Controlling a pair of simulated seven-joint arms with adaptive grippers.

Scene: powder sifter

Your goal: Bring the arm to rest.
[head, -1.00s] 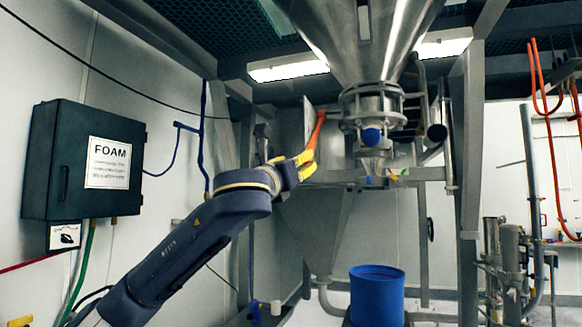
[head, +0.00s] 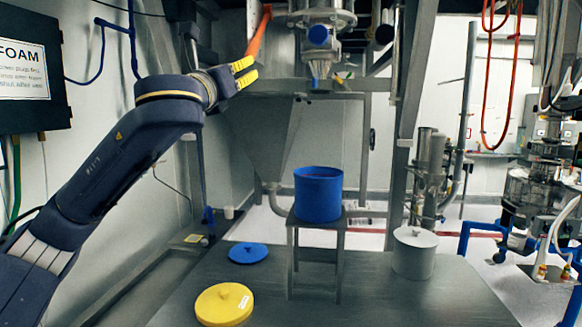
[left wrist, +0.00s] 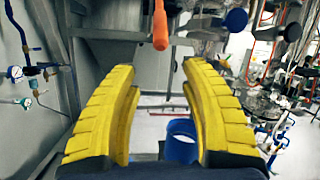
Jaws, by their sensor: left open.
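My left arm comes in from the left in the head view. Its left gripper (head: 246,73) has yellow fingers and is raised near the steel hopper, close to an orange handle (head: 259,31). The left wrist view shows its two yellow fingers (left wrist: 165,112) wide apart with nothing between them. The orange handle also shows there (left wrist: 161,26), above and beyond the fingertips, apart from them. My right gripper is in neither view.
An open blue drum (head: 318,195) stands on a small metal stand (head: 320,242) on the grey table (head: 400,300). A blue lid (head: 248,253), a yellow lid (head: 224,304) and a white lidded canister (head: 413,253) are also there. A sifter outlet (head: 322,70) hangs above.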

